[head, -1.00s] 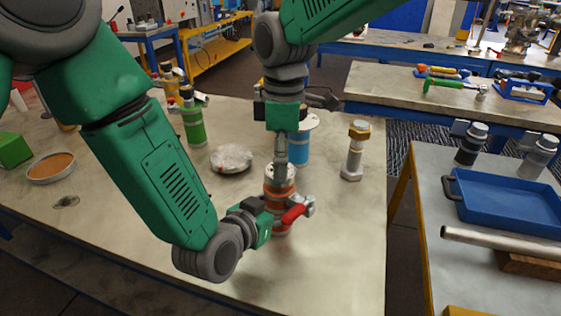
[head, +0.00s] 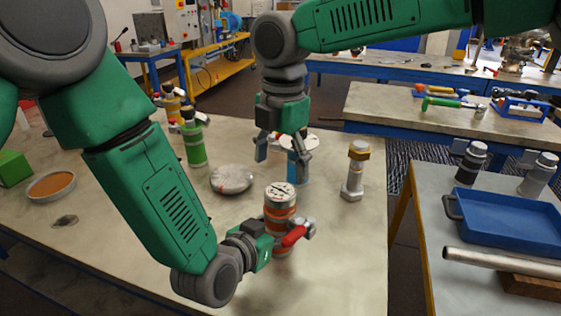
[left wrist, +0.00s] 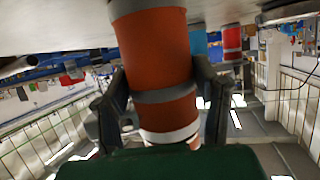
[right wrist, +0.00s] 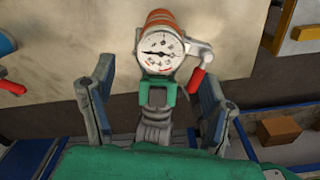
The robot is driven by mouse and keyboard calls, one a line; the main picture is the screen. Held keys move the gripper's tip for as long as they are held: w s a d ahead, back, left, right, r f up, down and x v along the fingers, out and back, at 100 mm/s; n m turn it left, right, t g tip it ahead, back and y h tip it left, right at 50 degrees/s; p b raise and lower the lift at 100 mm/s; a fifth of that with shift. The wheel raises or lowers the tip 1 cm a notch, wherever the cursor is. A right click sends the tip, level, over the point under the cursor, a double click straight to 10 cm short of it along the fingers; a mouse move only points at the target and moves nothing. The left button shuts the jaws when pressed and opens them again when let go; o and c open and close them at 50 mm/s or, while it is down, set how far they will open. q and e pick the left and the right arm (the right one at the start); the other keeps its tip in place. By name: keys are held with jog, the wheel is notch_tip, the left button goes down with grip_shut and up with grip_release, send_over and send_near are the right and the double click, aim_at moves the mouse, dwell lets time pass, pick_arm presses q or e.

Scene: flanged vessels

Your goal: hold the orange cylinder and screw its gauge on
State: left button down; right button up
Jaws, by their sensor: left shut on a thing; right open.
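The orange cylinder (head: 280,211) with grey bands stands upright on the near bench. A round white-faced gauge (head: 280,190) with a dark needle sits on its top; its dial also shows in the right wrist view (right wrist: 160,50). A red-handled valve (head: 294,236) sticks out from the cylinder's right side. My left gripper (head: 277,240) is shut on the cylinder's lower part; the left wrist view shows its fingers on both sides of the orange body (left wrist: 160,55). My right gripper (head: 283,155) is open and empty, above and behind the gauge, apart from it. The thread is hidden.
A blue cylinder (head: 298,168) stands behind, partly hidden by my right gripper. A silver round lid (head: 232,179), green cylinder (head: 194,145) and large bolt (head: 354,170) stand around. A side table with a blue tray (head: 510,205) is at the right. The bench front is clear.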

aim_at(279, 188)
jog(key=shift+a+f, duration=0.1)
jog(key=shift+f, duration=3.95)
jog(key=c, duration=1.3)
jog(key=m, duration=0.4)
jog(key=shift+r+m, duration=0.1)
jog(key=shift+m, duration=0.3)
jog(key=m, duration=0.5)
jog(key=shift+m, duration=0.3)
jog(key=m, duration=1.2)
jog(key=shift+c, duration=0.2)
